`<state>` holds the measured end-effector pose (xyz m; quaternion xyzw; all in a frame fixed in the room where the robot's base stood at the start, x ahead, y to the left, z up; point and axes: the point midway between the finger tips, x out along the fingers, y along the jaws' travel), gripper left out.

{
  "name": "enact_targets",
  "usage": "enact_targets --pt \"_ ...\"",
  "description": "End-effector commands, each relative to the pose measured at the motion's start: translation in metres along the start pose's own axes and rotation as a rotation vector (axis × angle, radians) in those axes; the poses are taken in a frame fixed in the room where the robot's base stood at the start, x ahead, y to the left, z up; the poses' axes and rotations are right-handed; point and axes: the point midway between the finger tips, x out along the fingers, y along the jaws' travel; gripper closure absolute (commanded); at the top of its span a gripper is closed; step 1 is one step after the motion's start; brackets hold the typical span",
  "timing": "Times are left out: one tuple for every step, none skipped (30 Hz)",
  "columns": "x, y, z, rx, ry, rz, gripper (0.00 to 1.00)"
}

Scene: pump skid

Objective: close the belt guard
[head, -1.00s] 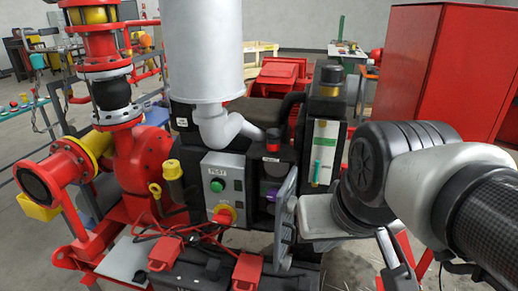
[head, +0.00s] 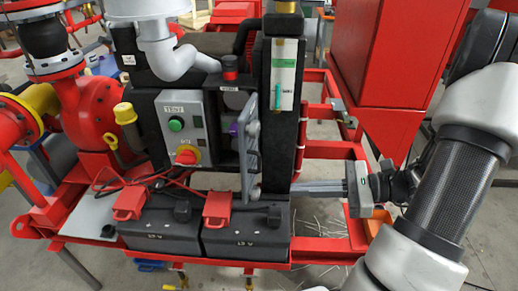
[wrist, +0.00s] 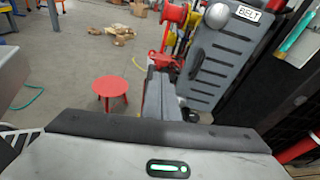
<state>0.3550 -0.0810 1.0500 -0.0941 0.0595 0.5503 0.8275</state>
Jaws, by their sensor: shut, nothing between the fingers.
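The belt guard (head: 248,148) is a grey slotted panel, seen nearly edge-on in the head view, standing open from the dark housing beside the control box. In the wrist view the guard (wrist: 222,58) shows its slotted face and a "BELT" label at upper right. My gripper (head: 268,188) reaches in from the right with its fingers shut and empty. Its tips are close to the guard's lower edge in the head view; I cannot tell whether they touch. In the wrist view the fingers (wrist: 158,92) appear just left of the guard.
A control box (head: 182,128) with a green button and red knob is left of the guard. Two black batteries (head: 245,235) with red clamps sit below. A red cabinet (head: 395,60) stands at right. A red stool (wrist: 110,88) stands on open floor in the wrist view.

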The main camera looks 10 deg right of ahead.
Motion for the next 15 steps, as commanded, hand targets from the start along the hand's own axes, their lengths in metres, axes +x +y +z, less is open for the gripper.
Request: enact_targets --pt "-0.016 -0.011 -0.012 0.05 -0.055 -0.092 1.0" --pt "-0.024 -0.017 -0.017 0.069 -0.082 -0.138 1.0" --pt "-0.033 -0.023 -0.021 0.09 -0.113 -0.188 1.0" --pt "-0.038 -0.026 -0.024 0.102 -0.13 -0.218 1.0" --pt "-0.043 -0.029 -0.026 0.111 -0.145 -0.242 1.0" --pt "-0.047 -0.032 -0.028 0.119 -0.159 -0.266 1.0" --pt "-0.049 -0.034 -0.029 0.122 -0.166 -0.278 1.0" --pt "-0.05 -0.035 -0.029 0.125 -0.17 -0.285 1.0" --pt "-0.049 -0.036 -0.029 0.126 -0.173 -0.29 1.0" --pt "-0.046 -0.037 -0.029 0.126 -0.174 -0.291 1.0" --pt "-0.043 -0.038 -0.028 0.126 -0.174 -0.29 1.0" --pt "-0.038 -0.039 -0.027 0.125 -0.174 -0.287 1.0" --pt "-0.034 -0.04 -0.026 0.125 -0.173 -0.286 1.0" --pt "-0.029 -0.042 -0.025 0.125 -0.173 -0.286 1.0" --pt "-0.021 -0.043 -0.024 0.125 -0.173 -0.284 1.0"
